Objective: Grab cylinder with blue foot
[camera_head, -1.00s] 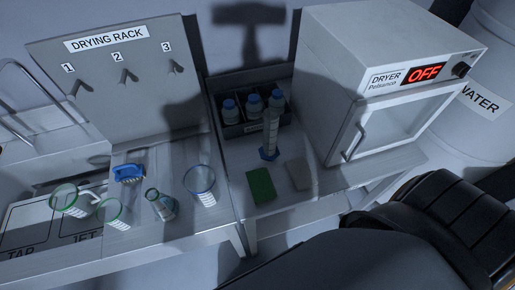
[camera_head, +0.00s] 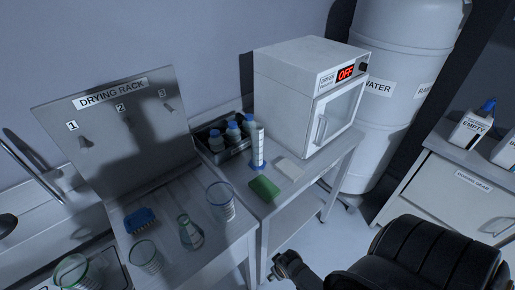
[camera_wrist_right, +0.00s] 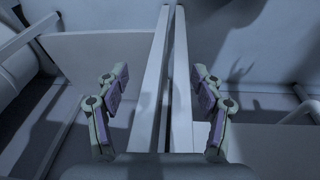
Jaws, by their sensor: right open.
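The clear graduated cylinder with a blue foot (camera_head: 257,148) stands upright on the right-hand bench, between the bottle crate and the dryer. My right gripper (camera_wrist_right: 160,85) is open and empty in the right wrist view, its purple-padded fingers wide apart above bench edges. The cylinder does not show in that view. In the head view my right arm comes in from the lower right, and its end is low in front of the bench, well apart from the cylinder. My left gripper is not seen.
A dark crate (camera_head: 207,149) with blue-capped bottles stands behind the cylinder; a green sponge (camera_head: 264,189) and a pale block (camera_head: 289,170) lie in front. The dryer (camera_head: 303,75) reads OFF. Beakers, a flask (camera_head: 190,235) and a blue brush (camera_head: 140,220) occupy the left bench.

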